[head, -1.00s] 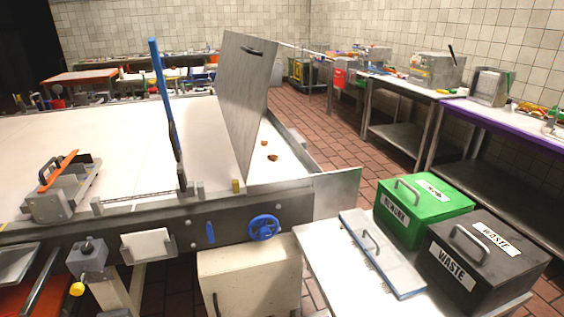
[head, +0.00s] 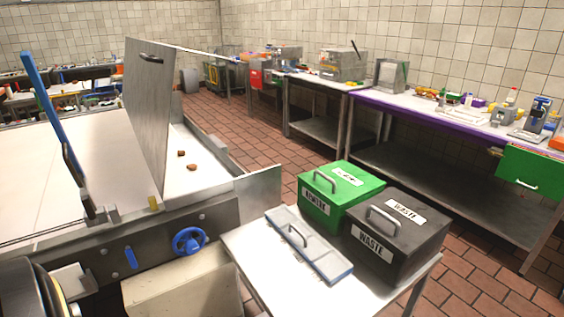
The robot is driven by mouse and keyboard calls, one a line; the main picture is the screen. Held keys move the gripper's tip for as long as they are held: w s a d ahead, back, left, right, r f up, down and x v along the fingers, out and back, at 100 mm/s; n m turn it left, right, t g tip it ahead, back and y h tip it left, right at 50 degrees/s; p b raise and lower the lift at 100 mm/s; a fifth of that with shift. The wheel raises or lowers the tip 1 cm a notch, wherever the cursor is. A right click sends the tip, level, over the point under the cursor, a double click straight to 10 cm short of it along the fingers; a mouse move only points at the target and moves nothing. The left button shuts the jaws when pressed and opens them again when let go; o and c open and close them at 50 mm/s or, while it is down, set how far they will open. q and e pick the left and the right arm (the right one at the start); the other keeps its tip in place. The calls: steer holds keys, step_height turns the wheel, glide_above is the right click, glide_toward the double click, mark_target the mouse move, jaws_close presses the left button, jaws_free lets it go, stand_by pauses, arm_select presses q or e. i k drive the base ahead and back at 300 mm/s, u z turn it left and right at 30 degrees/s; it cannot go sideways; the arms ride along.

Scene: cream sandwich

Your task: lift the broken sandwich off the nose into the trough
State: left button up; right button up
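Two small brown pieces, likely the broken sandwich, lie apart on the white surface at the end of the conveyor machine: one piece (head: 181,153) is farther back, and the other piece (head: 193,167) is nearer. They are just right of a tall upright grey panel (head: 150,110) with a dark handle. A metal side wall (head: 258,196) stands at the near right end of this white section. I cannot tell which part is the nose and which is the trough. Neither of my grippers is in view. A dark rounded part at the lower left looks like my own arm.
A green bin (head: 340,184) and a black WASTE bin (head: 396,232) stand on a white side table (head: 250,236) with a flat handled lid (head: 305,247). A blue handwheel (head: 189,241) is on the machine's front. Tiled floor is open between the machine and the right bench (head: 420,118).

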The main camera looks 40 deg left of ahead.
mark_target(193, 167)
steer(key=z, duration=0.85)
steer(key=i, duration=4.15)
steer(key=u, duration=3.3)
steer(key=i, duration=4.8)
steer(key=u, duration=0.15)
